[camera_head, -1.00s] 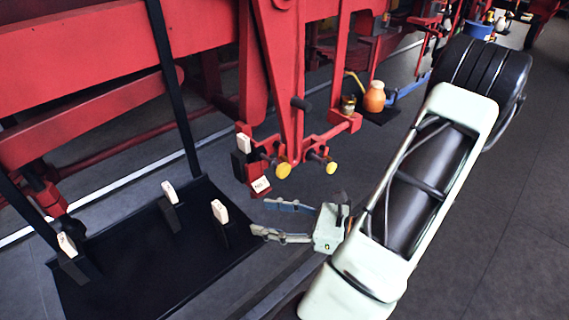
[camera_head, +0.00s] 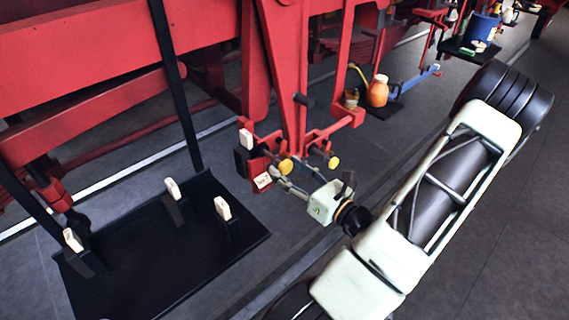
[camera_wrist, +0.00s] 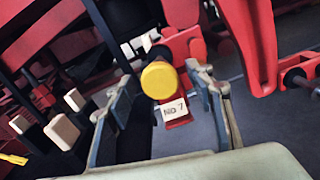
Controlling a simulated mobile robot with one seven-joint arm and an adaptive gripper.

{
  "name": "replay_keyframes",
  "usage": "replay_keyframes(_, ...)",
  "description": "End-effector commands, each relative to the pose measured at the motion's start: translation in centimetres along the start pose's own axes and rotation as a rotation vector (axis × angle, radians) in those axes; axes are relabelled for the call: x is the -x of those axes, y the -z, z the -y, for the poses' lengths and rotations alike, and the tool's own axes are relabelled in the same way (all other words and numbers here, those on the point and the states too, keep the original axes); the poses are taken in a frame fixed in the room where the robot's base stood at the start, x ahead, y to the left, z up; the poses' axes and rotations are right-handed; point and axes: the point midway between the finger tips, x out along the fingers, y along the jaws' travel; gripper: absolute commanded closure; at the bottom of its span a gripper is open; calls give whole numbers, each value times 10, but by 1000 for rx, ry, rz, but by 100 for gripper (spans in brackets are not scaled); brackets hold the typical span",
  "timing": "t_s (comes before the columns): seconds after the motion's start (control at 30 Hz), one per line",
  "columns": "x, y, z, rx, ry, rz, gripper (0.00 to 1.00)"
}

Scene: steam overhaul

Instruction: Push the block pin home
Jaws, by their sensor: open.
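A yellow-headed pin (camera_head: 286,166) sits on the red brake hanger beside a white "No 7" tag (camera_head: 263,181). In the wrist view the yellow pin head (camera_wrist: 160,80) faces me and the tag (camera_wrist: 174,109) hangs just below it. I take this to be the block pin. My gripper (camera_head: 281,180) is open, with its fingers reaching up to the hanger. In the wrist view my gripper (camera_wrist: 162,75) has a finger on each side of the pin head, with gaps visible. How far the pin is in cannot be told.
A second yellow-headed pin (camera_head: 333,162) is just to the right. A black tray (camera_head: 130,275) with several white-topped posts lies at left, held by black straps. An orange jar (camera_head: 378,92) stands behind.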

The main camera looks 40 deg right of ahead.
Motion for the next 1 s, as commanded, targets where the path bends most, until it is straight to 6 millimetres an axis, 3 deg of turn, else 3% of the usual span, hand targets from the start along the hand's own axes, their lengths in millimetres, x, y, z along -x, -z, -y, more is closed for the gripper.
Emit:
replay_keyframes(0.2, -16, 0, -1, -1, -2, 1, 51)
replay_keyframes(0.47, -16, 0, 0, 0, -1, 0, 51)
replay_keyframes(0.9, -16, 0, 0, 0, -1, 0, 100)
replay_keyframes(1.0, -16, 0, 0, 0, -1, 0, 100)
